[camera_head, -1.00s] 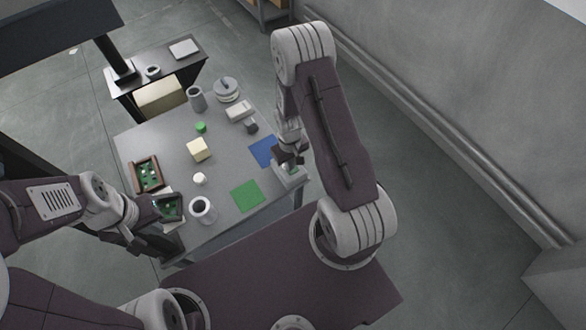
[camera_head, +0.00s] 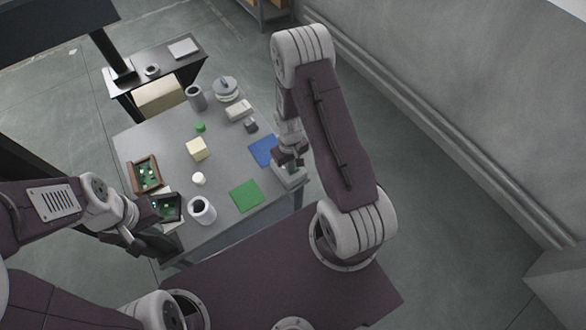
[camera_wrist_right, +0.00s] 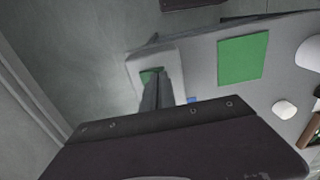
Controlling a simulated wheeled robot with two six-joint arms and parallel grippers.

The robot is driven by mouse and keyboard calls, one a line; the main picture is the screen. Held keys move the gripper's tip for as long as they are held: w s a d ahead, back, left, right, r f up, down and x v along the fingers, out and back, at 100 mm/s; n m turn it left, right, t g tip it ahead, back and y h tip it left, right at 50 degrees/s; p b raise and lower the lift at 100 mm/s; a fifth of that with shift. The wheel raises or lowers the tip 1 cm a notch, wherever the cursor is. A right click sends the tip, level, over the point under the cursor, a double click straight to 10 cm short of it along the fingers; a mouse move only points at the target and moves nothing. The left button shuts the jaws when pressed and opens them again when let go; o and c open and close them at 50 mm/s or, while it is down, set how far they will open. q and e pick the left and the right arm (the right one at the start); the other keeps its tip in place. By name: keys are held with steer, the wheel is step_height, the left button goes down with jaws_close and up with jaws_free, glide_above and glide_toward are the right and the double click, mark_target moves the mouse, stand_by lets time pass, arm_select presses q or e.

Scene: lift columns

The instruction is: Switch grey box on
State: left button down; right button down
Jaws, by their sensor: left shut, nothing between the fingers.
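The grey box (camera_head: 291,181) sits at the table's near right edge. My right gripper (camera_head: 288,160) is right over it and hides part of its top. In the right wrist view the box (camera_wrist_right: 172,62) is pale grey, with a green patch (camera_wrist_right: 149,76) on top. The right fingers (camera_wrist_right: 154,88) look closed together, with their tips at the green patch; I cannot tell whether they touch it. My left gripper (camera_head: 132,238) is shut and empty near the table's left front corner.
A green mat (camera_head: 246,196) and a blue mat (camera_head: 263,151) lie left of the box. A white mug (camera_head: 202,210), a cream cube (camera_head: 198,149) and two trays, one brown (camera_head: 134,176) and one dark (camera_head: 179,207), stand further left. A wall runs along the right.

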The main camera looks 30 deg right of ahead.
steer(key=shift+f, duration=0.1)
step_height(320, 180, up, 7)
steer(key=p, duration=0.6)
stand_by(0.5)
